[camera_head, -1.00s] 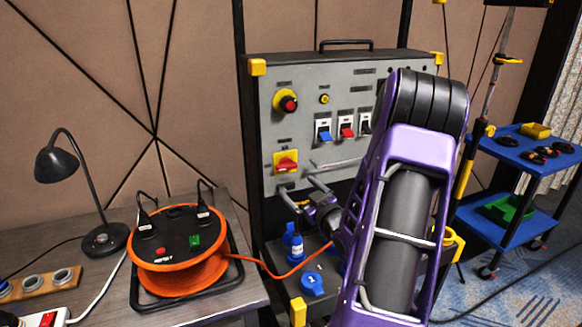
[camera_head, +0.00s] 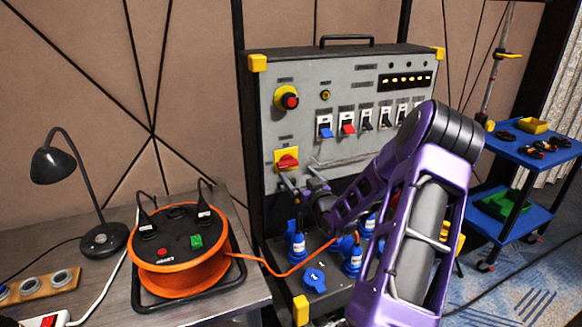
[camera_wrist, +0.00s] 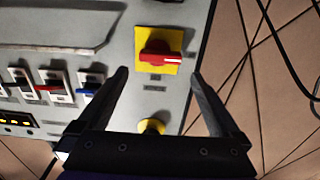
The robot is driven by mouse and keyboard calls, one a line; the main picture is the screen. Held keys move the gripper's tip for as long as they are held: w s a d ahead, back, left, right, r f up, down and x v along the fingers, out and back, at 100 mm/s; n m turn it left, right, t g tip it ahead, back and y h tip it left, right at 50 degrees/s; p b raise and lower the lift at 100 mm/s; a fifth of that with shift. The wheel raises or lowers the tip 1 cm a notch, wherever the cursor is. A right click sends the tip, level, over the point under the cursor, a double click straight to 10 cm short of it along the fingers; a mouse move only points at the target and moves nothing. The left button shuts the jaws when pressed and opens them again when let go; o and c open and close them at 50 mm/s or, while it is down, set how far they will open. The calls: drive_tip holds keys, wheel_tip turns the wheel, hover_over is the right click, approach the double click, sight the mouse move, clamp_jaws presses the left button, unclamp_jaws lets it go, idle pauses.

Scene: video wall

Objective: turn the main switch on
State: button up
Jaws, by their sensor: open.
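The main switch (camera_head: 287,161) is a red rotary handle on a yellow square plate, low on the left of the grey panel. Its handle lies about horizontal. In the wrist view the main switch (camera_wrist: 158,52) shows between and just beyond my fingertips, with a white mark at the handle's right end. My gripper (camera_wrist: 158,72) is open and empty, one finger to each side of the handle. I see no contact. In the head view my gripper (camera_head: 301,183) is just below and right of the switch, in front of the panel.
A red-and-yellow emergency stop (camera_head: 288,100) sits above the switch. Several breakers (camera_head: 347,124) and a lit amber indicator strip (camera_head: 406,80) are to the right. Blue plugs (camera_head: 298,245) stand below. An orange cable reel (camera_head: 180,260) and a lamp (camera_head: 52,165) are at left.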

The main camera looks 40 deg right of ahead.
sight(289, 165)
drive_tip(key=x, duration=0.6)
drive_tip(key=shift+a, duration=0.1)
drive_tip(key=c, duration=1.1)
